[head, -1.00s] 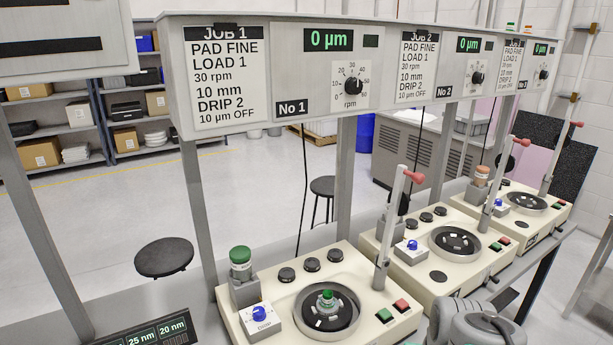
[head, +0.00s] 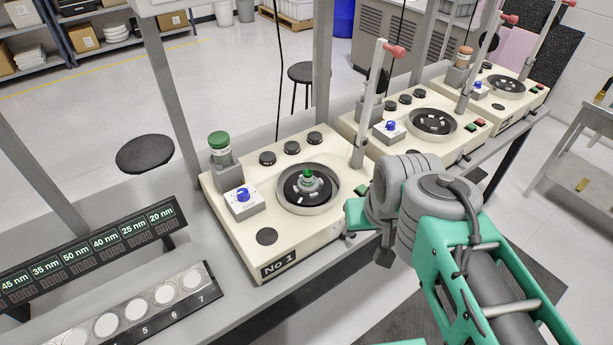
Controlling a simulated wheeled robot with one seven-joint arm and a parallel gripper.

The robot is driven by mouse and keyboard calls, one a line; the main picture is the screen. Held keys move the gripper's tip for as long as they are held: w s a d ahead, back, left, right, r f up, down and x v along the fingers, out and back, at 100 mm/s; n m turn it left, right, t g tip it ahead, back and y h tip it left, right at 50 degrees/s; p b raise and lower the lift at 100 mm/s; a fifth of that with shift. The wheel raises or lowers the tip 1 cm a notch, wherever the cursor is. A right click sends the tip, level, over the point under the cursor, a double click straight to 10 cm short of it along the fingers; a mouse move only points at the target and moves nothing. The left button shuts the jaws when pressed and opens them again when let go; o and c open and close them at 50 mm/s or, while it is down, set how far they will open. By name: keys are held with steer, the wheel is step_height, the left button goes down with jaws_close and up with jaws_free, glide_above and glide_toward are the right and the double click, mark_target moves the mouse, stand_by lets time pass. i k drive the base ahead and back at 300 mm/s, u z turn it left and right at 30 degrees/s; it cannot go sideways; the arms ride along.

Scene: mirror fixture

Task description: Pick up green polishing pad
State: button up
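On the No 1 machine (head: 262,240), a small piece with a green top (head: 308,176) stands on the dark round platter (head: 290,197). It seems to have a greyish base. A bottle with a green cap (head: 219,146) stands in a grey holder at the machine's back left. I cannot tell for certain which green item is the polishing pad. My green and grey arm reaches in from the lower right, and its grey joints are beside the machine's right front corner. No gripper fingers can be made out, and nothing held shows.
A lever with a red knob (head: 394,50) rises at the machine's right. Similar machines (head: 432,125) stand farther right. A numbered tray of white discs (head: 135,312) and a nm display (head: 90,255) are at lower left. Black stools (head: 146,153) stand behind the bench.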

mark_target(308, 180)
steer(key=u, duration=4.1)
steer(key=k, duration=1.5)
steer(key=z, duration=0.4)
